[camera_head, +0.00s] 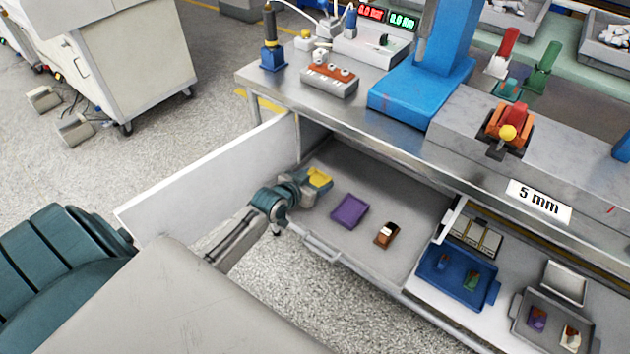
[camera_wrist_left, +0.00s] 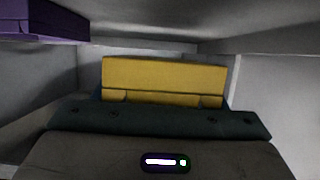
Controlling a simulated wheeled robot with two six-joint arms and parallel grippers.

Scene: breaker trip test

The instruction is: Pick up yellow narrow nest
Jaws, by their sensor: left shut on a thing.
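The yellow narrow nest (camera_head: 320,177) is a small yellow block-like piece at the left end of the open grey drawer (camera_head: 400,188). My left gripper (camera_head: 309,184) reaches in over the drawer's left side and is shut on the nest. In the left wrist view the yellow nest (camera_wrist_left: 163,78) fills the middle, right in front of the gripper (camera_wrist_left: 160,108); its underside is hidden, so I cannot tell whether it touches the drawer floor. My right gripper is not in view.
Drawer walls stand close around. A blue tray (camera_head: 436,273) and a grey tray (camera_head: 520,318) lie at the lower right. The bench (camera_head: 345,110) overhangs the back.

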